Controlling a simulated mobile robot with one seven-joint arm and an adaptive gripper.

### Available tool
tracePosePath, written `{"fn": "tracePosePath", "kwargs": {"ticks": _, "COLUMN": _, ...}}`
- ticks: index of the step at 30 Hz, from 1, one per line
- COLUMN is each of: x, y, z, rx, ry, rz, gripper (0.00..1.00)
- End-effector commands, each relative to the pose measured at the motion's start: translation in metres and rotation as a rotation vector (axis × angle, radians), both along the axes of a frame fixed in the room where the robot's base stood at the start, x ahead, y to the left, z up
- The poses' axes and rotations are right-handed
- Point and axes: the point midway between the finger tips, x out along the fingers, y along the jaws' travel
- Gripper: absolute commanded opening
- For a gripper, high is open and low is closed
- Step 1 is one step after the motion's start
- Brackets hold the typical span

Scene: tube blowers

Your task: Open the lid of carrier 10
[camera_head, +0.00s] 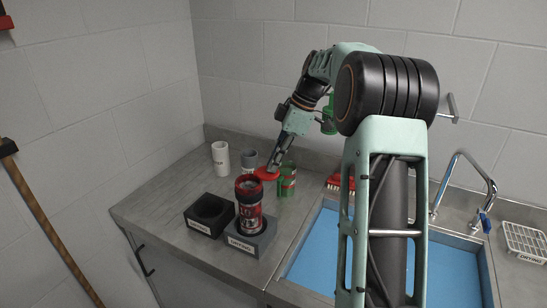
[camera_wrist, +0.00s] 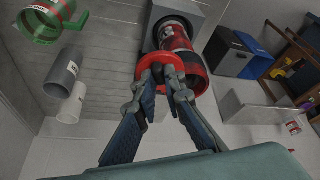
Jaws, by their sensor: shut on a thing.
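A red and dark carrier (camera_head: 249,213) stands upright in a grey holder labelled "DRYING" (camera_head: 252,245); it also shows in the wrist view (camera_wrist: 178,42). Its number is not readable. A round red lid (camera_head: 265,174) is beside the carrier's upper end, and the carrier's top looks open in the head view. My gripper (camera_head: 274,167) reaches down from behind and is shut on the red lid. In the wrist view, the lid (camera_wrist: 160,66) sits between the fingertips, in front of the carrier's end. Whether the lid still touches the carrier is hard to tell.
A white cup (camera_head: 220,158) and a grey cup (camera_head: 249,160) stand behind. A black holder (camera_head: 202,224) to the left is empty. The blue sink (camera_head: 314,260) is to the right; the counter's left part is clear.

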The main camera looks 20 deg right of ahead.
Motion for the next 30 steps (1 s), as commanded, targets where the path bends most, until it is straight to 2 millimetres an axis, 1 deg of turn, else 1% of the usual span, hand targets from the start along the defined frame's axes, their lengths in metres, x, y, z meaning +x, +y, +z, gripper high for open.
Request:
{"fn": "tracePosePath", "kwargs": {"ticks": 1, "x": 0.0023, "y": -0.0008, "z": 0.003, "rx": 0.001, "ry": 0.001, "rz": 0.029, "gripper": 0.0}}
{"fn": "tracePosePath", "kwargs": {"ticks": 10, "x": 0.008, "y": -0.0017, "z": 0.0008, "rx": -0.001, "ry": 0.001, "rz": 0.152, "gripper": 0.0}}
{"fn": "tracePosePath", "kwargs": {"ticks": 27, "x": 0.0095, "y": -0.0022, "z": -0.0009, "rx": -0.002, "ry": 0.001, "rz": 0.182, "gripper": 0.0}}
{"fn": "tracePosePath", "kwargs": {"ticks": 28, "x": 0.0095, "y": -0.0022, "z": -0.0009, "rx": -0.002, "ry": 0.001, "rz": 0.182, "gripper": 0.12}}
{"fn": "tracePosePath", "kwargs": {"ticks": 30, "x": 0.0095, "y": -0.0021, "z": -0.0008, "rx": -0.002, "ry": 0.001, "rz": 0.182, "gripper": 0.19}}
